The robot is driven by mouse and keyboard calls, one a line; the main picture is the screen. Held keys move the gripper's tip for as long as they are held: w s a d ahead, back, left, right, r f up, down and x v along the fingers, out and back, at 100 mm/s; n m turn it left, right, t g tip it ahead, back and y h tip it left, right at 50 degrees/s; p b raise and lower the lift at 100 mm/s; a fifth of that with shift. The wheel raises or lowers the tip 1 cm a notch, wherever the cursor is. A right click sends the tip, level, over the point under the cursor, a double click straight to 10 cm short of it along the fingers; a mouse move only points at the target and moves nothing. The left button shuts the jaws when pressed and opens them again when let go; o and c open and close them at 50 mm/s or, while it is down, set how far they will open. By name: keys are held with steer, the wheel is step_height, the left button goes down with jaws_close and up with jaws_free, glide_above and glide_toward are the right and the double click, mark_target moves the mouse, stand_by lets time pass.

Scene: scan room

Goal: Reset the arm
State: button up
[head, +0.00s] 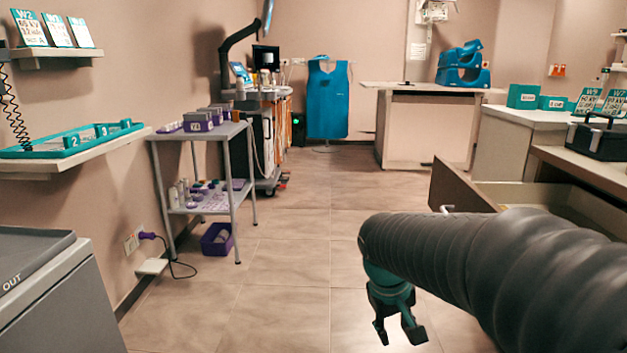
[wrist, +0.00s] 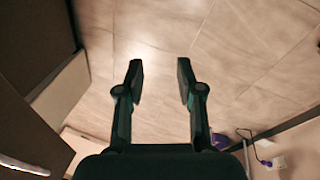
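My gripper (head: 399,324) hangs at the end of my dark ribbed arm, which reaches in from the lower right of the head view. The gripper points down toward the tiled floor, left of an open drawer. In the wrist view my gripper (wrist: 160,82) has its two fingers apart with only floor between them. It is open and empty.
The open drawer (head: 461,184) juts from the right counter close to my arm. A grey trolley (head: 202,134) stands by the left wall with a purple bin (head: 217,239) below. A grey OUT unit (head: 50,300) is at lower left. The middle floor (head: 290,260) is clear.

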steer(key=s+r+m+t+y+p, duration=0.1)
steer(key=s+r, duration=0.3)
steer(key=s, duration=0.4)
steer(key=s+r+m+t+y+p, duration=0.1)
steer(key=s+r+m+t+p, duration=0.1)
steer(key=s, duration=0.6)
steer(key=shift+s+d+r+t+p, duration=0.2)
steer(key=shift+d+r+t+p, duration=0.15)
steer(key=shift+r+p, duration=0.6)
